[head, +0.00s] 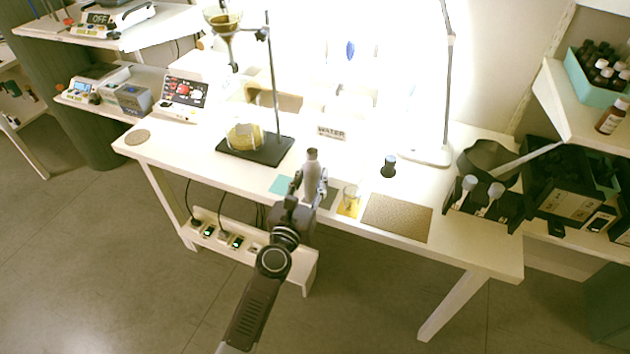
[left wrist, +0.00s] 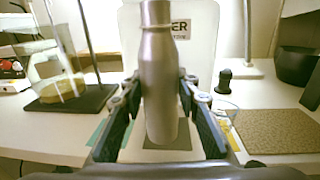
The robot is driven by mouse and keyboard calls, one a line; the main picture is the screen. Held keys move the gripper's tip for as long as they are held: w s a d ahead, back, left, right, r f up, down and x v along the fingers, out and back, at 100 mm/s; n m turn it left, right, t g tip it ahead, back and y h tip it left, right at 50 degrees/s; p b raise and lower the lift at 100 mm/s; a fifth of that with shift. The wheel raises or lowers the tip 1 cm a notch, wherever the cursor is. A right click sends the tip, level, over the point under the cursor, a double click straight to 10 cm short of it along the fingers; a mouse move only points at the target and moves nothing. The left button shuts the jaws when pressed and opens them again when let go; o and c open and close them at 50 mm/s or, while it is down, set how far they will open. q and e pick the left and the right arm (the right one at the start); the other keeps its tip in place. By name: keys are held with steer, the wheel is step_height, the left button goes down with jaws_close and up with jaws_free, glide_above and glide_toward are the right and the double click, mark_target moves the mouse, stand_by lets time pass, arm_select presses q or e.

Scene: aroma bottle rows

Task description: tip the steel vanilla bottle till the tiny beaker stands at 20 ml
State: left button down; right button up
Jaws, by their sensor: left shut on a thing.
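The steel bottle (head: 311,172) stands upright between the fingers of my left gripper (head: 310,190), near the table's front edge. My left gripper is shut on it. In the left wrist view the bottle (left wrist: 158,80) fills the middle, with a dark finger on each side, above or on a dark square mat; I cannot tell if it touches. The tiny beaker (head: 350,196) stands just right of the bottle on a yellow mat (head: 348,209). Its level is too small to read. My right gripper is not in view.
A small black stopper-like object (head: 389,166) and a brown mat (head: 397,217) lie to the right. A sign reading WATER (head: 331,132) is behind. A lamp (head: 426,154) stands at the back right.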

arm_select(q)
steer(key=shift+w+d, duration=0.45)
steer(key=shift+w, duration=0.1)
steer(key=shift+s+a, duration=0.1)
steer(key=shift+f+m, duration=0.1)
steer(key=shift+m, duration=0.2)
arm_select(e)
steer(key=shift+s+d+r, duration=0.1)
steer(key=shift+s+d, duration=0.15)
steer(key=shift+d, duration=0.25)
arm_select(q)
steer(key=shift+f+p, duration=0.1)
steer(key=shift+p, duration=0.2)
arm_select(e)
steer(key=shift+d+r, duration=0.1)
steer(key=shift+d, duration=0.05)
arm_select(q)
steer(key=shift+f+m, duration=0.1)
steer(key=shift+m, duration=0.2)
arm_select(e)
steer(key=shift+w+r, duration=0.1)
